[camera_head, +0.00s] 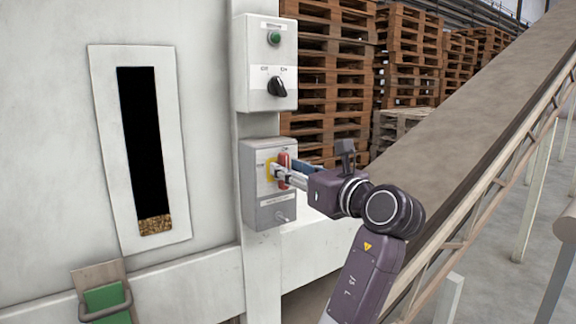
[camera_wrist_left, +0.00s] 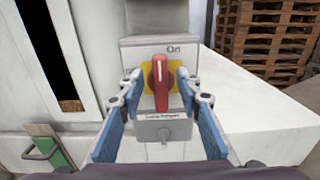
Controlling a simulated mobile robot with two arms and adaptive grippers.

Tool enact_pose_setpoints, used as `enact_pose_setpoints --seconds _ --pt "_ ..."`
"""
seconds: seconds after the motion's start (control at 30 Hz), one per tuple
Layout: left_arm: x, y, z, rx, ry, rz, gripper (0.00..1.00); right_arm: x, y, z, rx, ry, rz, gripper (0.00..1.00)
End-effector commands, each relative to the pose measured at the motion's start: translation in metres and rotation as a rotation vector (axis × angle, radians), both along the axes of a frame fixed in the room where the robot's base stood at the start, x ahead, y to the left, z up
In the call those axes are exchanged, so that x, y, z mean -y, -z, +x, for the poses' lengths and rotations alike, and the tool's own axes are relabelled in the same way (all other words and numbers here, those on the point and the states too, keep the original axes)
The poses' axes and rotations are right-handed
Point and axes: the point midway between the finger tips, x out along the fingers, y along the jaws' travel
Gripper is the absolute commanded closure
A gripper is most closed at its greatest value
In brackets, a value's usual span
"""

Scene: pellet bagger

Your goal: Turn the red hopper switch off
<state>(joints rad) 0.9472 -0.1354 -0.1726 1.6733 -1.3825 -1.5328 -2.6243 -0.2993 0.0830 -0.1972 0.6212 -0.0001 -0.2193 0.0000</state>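The red hopper switch (camera_head: 284,160) is a red handle on a yellow plate, on the front of a grey box (camera_head: 258,210). In the left wrist view the red handle (camera_wrist_left: 161,80) stands about upright, below the printed word "On". My left gripper (camera_head: 280,174) reaches the switch from the right in the head view. Its blue fingers (camera_wrist_left: 160,92) are open, one on each side of the handle, with gaps showing between them and the handle. I cannot tell how deep the fingertips reach. In the head view the fingers hide part of the switch. My right gripper is not in view.
Above is a pale box with a green button (camera_head: 274,38) and a black selector (camera_head: 278,87). A dark window (camera_head: 145,150) shows pellets at its bottom. A green-plated handle (camera_head: 106,301) is at lower left. A sloping conveyor (camera_head: 470,130) and pallets (camera_head: 325,100) stand right and behind.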

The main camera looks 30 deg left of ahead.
Motion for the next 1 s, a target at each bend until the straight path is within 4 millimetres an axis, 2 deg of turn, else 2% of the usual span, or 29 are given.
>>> enact_pose_setpoints --seconds 0.1,0.37,0.67,1.0 --pt "-0.0077 -0.0002 0.003 -0.001 0.0 0.001 0.68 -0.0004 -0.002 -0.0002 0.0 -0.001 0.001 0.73" --pt "-0.0092 0.0007 0.004 0.0 0.001 0.0 0.68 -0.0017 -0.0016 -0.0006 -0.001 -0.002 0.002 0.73" --pt "-0.0091 0.0007 0.004 0.0 0.001 0.0 0.99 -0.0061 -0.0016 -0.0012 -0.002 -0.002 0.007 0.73" --pt "-0.0092 0.0003 0.0037 0.02 0.001 -0.009 1.0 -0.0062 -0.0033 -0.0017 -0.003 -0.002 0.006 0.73"
